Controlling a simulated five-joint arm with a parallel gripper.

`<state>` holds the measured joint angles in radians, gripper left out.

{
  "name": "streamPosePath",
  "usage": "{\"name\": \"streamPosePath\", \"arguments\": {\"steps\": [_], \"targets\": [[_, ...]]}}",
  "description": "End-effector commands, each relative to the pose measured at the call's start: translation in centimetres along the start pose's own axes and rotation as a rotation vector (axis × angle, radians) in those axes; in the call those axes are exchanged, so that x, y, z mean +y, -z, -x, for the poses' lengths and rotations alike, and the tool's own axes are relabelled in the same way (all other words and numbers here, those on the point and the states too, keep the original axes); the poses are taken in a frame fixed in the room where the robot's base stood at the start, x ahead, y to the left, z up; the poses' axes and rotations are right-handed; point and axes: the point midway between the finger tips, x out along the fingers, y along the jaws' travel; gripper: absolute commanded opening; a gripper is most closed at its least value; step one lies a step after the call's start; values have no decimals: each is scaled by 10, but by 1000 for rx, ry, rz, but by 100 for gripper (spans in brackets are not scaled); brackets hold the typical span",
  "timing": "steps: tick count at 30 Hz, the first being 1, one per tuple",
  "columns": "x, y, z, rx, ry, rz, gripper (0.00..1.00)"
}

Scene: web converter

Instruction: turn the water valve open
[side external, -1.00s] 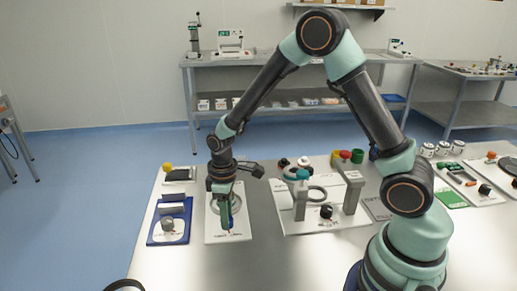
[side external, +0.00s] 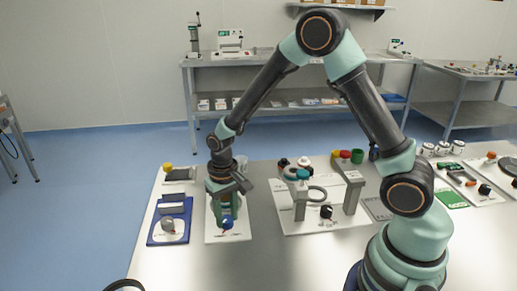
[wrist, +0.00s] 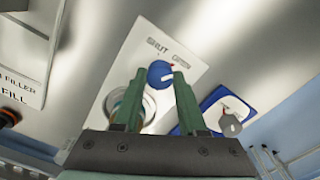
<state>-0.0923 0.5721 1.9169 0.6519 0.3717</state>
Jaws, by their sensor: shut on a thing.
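The water valve is a round blue knob (wrist: 161,73) with a white mark, on a white plate (wrist: 187,50) printed with SHUT and a second, blurred word. A small red mark shows beside the knob. My gripper (wrist: 160,78) is shut on the knob, one green finger on each side. In the side view, the knob (side external: 227,223) sits below my gripper (side external: 228,213) near the front of the plate (side external: 212,236). A clear round vessel (wrist: 148,105) on the same plate is partly hidden by my fingers.
A blue tray (side external: 155,235) with a grey knob (side external: 168,225) stands close on the left. A white filler panel (side external: 295,229) with grey posts and a black knob (side external: 326,212) stands on the right. Bare table lies in front of the plate.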

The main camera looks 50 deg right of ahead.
Motion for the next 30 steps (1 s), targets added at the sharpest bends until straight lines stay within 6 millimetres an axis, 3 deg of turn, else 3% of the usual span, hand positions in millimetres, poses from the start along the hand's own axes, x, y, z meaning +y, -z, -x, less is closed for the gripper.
{"name": "streamPosePath", "arguments": {"steps": [22, 23, 24, 30], "targets": [[0, 0, 1, -3, -1, -87, 0], [0, 0, 1, -3, -1, -86, 52], [0, 0, 1, -2, -1, -86, 68], [0, 0, 0, -1, -1, -85, 71]]}}
